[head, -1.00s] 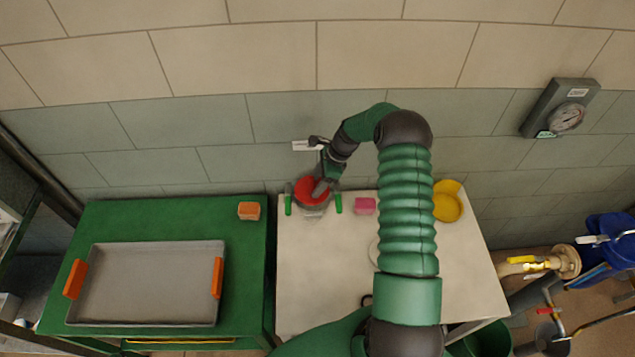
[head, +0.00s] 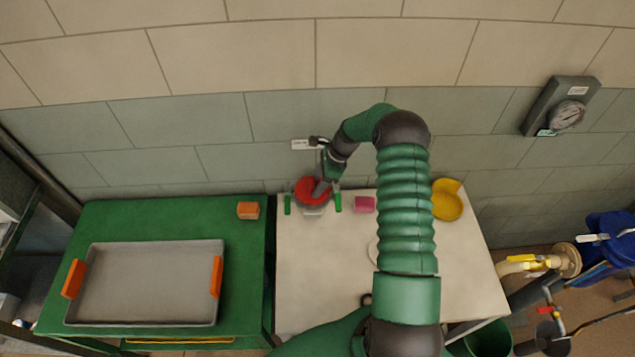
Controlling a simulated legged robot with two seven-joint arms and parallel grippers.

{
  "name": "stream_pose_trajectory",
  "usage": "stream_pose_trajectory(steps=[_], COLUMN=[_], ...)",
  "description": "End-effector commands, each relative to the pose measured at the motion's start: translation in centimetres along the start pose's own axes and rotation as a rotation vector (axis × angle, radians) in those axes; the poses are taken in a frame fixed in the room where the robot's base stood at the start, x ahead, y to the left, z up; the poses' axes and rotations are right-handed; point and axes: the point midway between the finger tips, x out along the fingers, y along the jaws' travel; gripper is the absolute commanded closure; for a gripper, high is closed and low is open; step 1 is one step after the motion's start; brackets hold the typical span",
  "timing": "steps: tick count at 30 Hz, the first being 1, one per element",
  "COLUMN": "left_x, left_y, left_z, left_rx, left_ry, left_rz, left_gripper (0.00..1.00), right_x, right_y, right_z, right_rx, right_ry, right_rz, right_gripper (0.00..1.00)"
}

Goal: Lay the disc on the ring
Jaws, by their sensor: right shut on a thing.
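The red disc (head: 308,189) is at the back left of the pale table, in or over a grey holder (head: 313,210) between two upright green handles. My right gripper (head: 321,188) reaches down from above and is shut on the disc. The gripper covers part of the disc, and I cannot tell whether the disc touches what is under it. A pale round outline (head: 373,251) on the table, mostly hidden behind my right arm, may be the ring; I cannot tell for sure. My left gripper is not in view.
A pink block (head: 364,205) is just right of the holder, and a yellow round dish (head: 447,202) is farther right. An orange block (head: 248,210) and a grey tray (head: 150,285) are on the green table. The pale table's front left is clear.

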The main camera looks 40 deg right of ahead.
Motion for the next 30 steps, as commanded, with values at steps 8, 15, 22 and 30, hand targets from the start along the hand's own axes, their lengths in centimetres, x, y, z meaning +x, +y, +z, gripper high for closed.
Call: stream_pose_trajectory(steps=[8,15,22,30], left_x=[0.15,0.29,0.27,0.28], left_y=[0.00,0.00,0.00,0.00], left_z=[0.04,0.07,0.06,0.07], left_rx=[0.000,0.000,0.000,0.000], left_ry=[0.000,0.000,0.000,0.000], left_rz=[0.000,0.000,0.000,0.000], left_gripper=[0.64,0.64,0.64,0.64], right_x=[0.25,0.60,0.60,0.60], right_y=[-0.03,-0.01,0.00,0.01], right_z=[-0.01,-0.10,-0.11,-0.11], right_rx=[-0.001,-0.001,0.000,0.000], right_ry=[-0.001,0.000,0.000,0.000], right_rz=[-0.001,-0.001,-0.001,-0.001], right_gripper=[1.00,1.00,1.00,0.35])
